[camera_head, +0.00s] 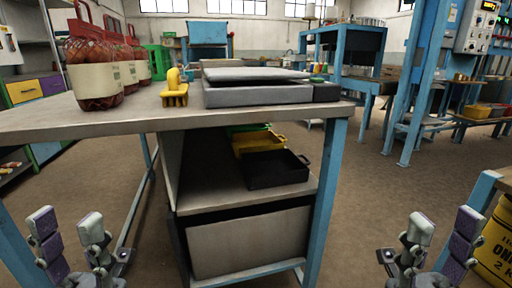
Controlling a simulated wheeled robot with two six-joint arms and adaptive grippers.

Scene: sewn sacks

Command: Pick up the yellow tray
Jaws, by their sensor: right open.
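The yellow tray (258,139) sits on the shelf under the table, toward the back. A black tray (277,170) stands in front of it and hides part of its near side. My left gripper (68,232) is low at the left of the view, open and empty, well apart from the trays. My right gripper (437,238) is low at the right, open and empty, also apart from them.
The table (120,118) carries red net sacks (92,70), a yellow tool (175,90) and a grey case (255,92). Table legs (326,200) flank the shelf. A green tray (248,128) shows behind the yellow one. A yellow sack (494,245) stands at right.

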